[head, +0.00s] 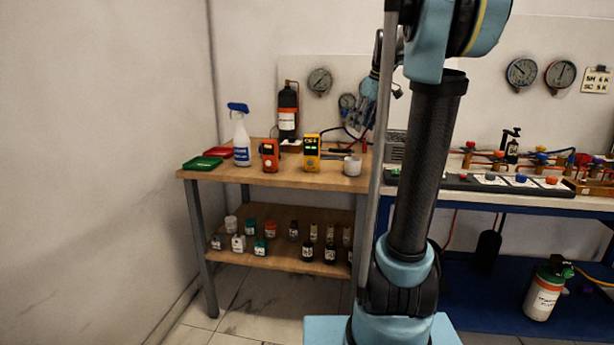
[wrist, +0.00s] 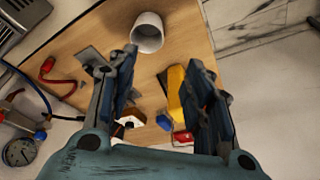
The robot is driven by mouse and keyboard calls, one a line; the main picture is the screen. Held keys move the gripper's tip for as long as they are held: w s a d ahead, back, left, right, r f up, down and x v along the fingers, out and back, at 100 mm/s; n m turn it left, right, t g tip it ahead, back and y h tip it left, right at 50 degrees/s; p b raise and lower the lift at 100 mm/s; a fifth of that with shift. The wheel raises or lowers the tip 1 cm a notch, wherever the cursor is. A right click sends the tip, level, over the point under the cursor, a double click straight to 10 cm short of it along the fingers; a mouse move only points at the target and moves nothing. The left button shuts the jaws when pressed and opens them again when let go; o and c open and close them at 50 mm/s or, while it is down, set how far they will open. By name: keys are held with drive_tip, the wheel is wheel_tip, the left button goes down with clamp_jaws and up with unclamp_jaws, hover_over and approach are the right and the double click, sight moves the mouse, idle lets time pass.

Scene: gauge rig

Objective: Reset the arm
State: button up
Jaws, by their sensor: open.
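My arm rises in front of the head camera, its dark column (head: 425,170) and pale blue joints covering part of the benches. My gripper (wrist: 163,62) is open in the wrist view, its two dark fingers spread with nothing held between them. It points down over the wooden bench (wrist: 215,48). A white cup (wrist: 147,32) stands beyond the fingertips, and a yellow meter (wrist: 174,90) shows between the fingers, partly covered by the right one. In the head view my gripper (head: 361,117) is small and partly hidden, above the right part of the wooden bench (head: 310,182).
On the bench stand a spray bottle (head: 241,140), an orange meter (head: 269,154), the yellow meter (head: 312,153) and red and green trays (head: 203,163). A black cylinder (head: 288,112) stands behind. Small bottles fill the lower shelf. A blue bench with valves (head: 520,180) is at right.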

drive_tip(key=s+f+m+h, duration=0.2)
drive_tip(key=s+f+m, duration=0.5)
drive_tip(key=s+f, duration=2.2)
drive_tip(key=s, duration=0.4)
drive_tip(key=shift+s+a+f+h, duration=0.25)
drive_tip(key=shift+s+h, duration=0.05)
